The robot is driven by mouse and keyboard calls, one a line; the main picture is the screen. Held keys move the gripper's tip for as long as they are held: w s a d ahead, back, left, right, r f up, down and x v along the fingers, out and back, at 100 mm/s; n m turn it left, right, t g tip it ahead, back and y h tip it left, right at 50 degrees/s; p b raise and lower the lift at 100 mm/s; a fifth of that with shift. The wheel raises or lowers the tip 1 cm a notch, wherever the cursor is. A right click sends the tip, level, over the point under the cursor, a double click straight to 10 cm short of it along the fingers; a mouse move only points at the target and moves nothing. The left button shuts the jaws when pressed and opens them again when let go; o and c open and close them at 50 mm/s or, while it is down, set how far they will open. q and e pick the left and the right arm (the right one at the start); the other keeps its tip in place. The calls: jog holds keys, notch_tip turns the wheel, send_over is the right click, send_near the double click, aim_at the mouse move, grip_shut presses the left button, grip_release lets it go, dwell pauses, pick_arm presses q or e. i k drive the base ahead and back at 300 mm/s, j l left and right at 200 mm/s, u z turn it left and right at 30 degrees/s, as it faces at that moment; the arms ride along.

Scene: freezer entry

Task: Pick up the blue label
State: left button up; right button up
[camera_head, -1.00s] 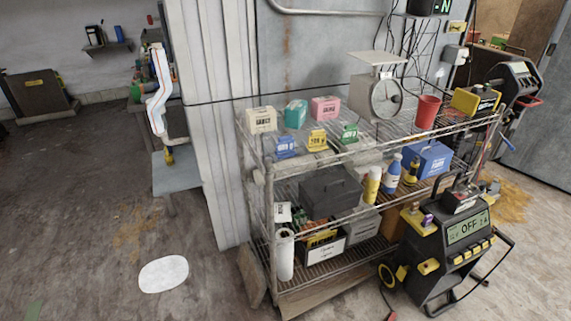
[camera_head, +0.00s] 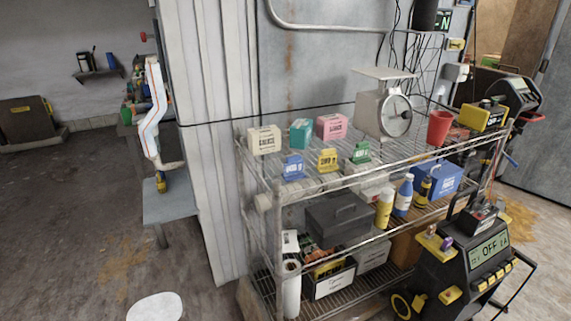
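The blue label (camera_head: 293,167) is a small upright blue piece with white print. It stands near the front edge of the wire rack's top shelf (camera_head: 300,190), leftmost in a row with a yellow label (camera_head: 327,160) and a green label (camera_head: 361,153). Behind the labels stand a cream box (camera_head: 265,140), a teal box (camera_head: 300,133) and a pink box (camera_head: 331,127).
A scale (camera_head: 384,113) and a red cup (camera_head: 439,128) stand farther right on the top shelf. A black machine (camera_head: 470,265) stands on the floor in front of the rack's right side. The floor there is otherwise clear.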

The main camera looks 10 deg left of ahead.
aim_at(294, 170)
jog(key=i+j, duration=0.2)
jog(key=j, duration=0.15)
jog(key=i+j+z, duration=0.1)
jog(key=j, duration=0.3)
jog(key=i+j, duration=0.4)
jog(key=j, duration=0.35)
jog(key=i+j+z, duration=0.1)
jog(key=j, duration=0.3)
jog(key=i+j, duration=0.25)
jog(key=j, duration=0.15)
jog(key=i+j+z, duration=0.1)
jog(key=j, duration=0.3)
jog(key=i+l, duration=0.05)
